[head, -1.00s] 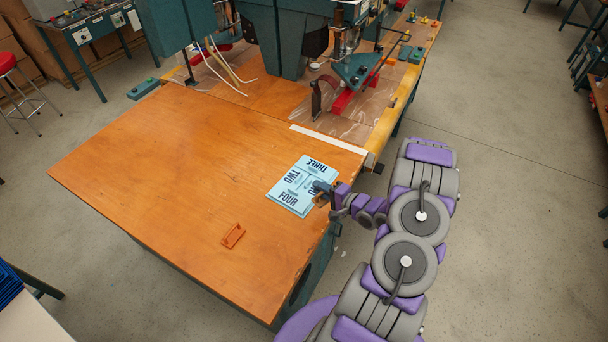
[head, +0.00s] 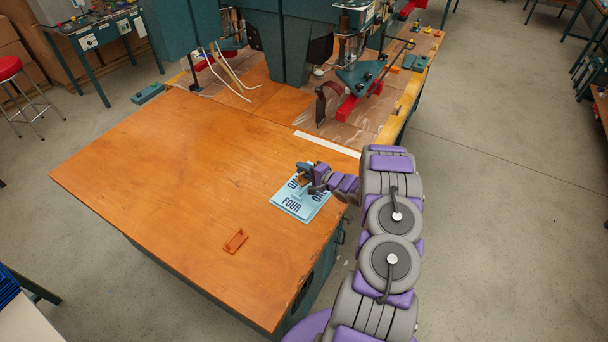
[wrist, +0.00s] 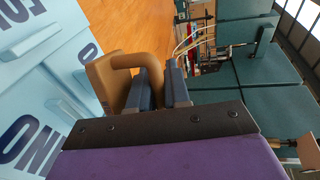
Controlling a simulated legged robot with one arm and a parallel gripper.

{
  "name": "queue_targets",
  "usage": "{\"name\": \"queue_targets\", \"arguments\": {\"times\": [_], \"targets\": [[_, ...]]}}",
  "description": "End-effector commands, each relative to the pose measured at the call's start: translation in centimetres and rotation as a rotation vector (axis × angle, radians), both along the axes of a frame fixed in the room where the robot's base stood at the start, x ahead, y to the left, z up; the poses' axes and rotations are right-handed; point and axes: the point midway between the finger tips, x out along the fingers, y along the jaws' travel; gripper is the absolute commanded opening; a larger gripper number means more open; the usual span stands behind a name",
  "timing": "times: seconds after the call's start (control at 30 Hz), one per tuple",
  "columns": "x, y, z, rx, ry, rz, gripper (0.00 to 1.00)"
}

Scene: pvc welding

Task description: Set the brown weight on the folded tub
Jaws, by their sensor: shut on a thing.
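The folded tub (head: 293,205) is a flat, light blue piece with dark lettering, lying near the table's right edge. It fills the left of the wrist view (wrist: 45,60). My gripper (head: 306,174) is over the tub's far part, hiding some lettering. In the wrist view my gripper (wrist: 158,88) is shut on the handle of the brown weight (wrist: 105,82), a tan-brown block with a rounded handle. The weight is beside or over the tub's panels; I cannot tell whether it touches them. In the head view the weight is mostly hidden by my gripper.
An orange handled piece (head: 235,241) lies nearer on the wooden table (head: 160,190). The table's left side is clear. A green welding machine (head: 280,45) with a red-based fixture (head: 352,104) stands at the back. A white strip (head: 327,144) lies before it.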

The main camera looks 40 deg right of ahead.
Motion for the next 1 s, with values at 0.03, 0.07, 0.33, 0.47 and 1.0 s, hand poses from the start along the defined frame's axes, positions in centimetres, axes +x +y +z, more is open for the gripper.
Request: {"name": "queue_targets", "arguments": {"times": [0.03,0.07,0.33,0.47,1.0], "targets": [[-0.1,0.0,-0.9,0.002,-0.001,0.000,0.00],[-0.1,0.0,-1.4,0.003,0.000,-0.001,0.00],[0.0,-0.4,-2.5,0.003,-0.002,-0.001,0.00],[0.0,-0.3,-2.6,0.003,-0.002,-0.001,0.00],[0.0,-0.2,-3.6,0.002,-0.002,0.001,0.28]]}}
